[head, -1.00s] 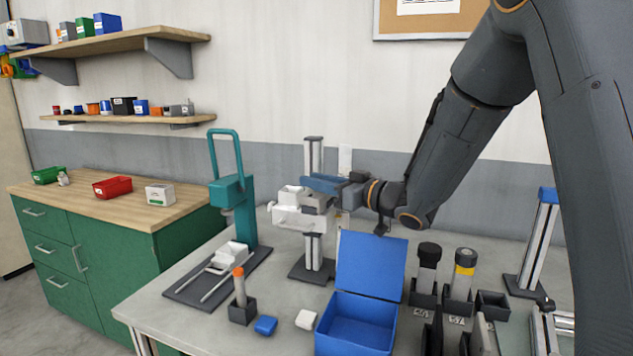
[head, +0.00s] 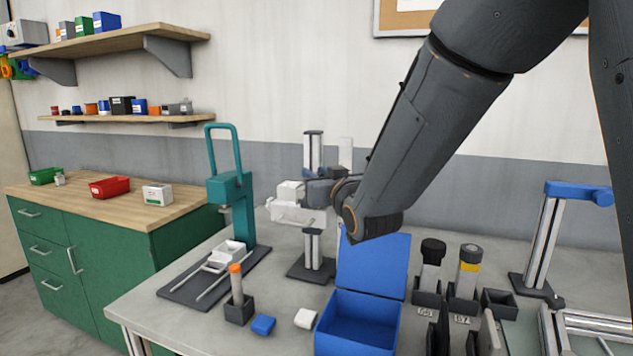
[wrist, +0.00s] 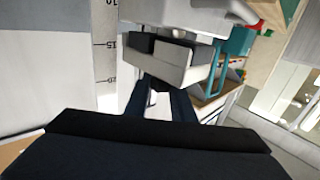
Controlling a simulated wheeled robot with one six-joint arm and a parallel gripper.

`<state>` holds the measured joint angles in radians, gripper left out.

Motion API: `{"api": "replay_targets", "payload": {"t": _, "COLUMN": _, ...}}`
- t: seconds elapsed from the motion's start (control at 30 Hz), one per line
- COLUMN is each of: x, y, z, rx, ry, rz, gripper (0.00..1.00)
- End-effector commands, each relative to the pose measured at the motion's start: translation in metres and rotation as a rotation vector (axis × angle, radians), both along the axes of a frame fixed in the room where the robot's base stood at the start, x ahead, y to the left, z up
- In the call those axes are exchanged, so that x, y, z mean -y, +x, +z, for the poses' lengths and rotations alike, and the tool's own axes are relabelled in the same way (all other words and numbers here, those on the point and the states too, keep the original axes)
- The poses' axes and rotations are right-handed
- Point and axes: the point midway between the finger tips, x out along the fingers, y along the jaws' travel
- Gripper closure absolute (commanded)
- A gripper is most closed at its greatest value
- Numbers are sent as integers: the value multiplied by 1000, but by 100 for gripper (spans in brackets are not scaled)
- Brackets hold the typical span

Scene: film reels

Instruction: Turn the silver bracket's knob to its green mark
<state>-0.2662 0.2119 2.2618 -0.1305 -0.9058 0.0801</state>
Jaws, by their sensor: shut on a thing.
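The silver bracket (head: 288,214) is a pale carriage on an upright metal post (head: 313,150) at the back of the grey bench. My gripper (head: 318,191) reaches it from the right and is shut at its right side. In the wrist view, my two dark fingers (wrist: 168,92) run up to a pale block (wrist: 160,66) with dark parts. The knob is hidden between the fingers and behind my wrist. I cannot make out the green mark in either view.
An open blue box (head: 352,325) stands in front of the post. A teal press (head: 240,205) stands to the left. Tubes in dark holders (head: 463,290) and a second post with a blue bracket (head: 575,192) are to the right. A scale strip (wrist: 104,55) shows in the wrist view.

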Motion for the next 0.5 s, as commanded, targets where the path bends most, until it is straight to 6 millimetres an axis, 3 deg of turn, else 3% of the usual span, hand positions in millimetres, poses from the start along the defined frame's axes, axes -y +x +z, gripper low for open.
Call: {"api": "replay_targets", "payload": {"t": 0.5, "x": -3, "y": -1, "z": 2, "rx": 0, "ry": -2, "rz": -389, "gripper": 100}}
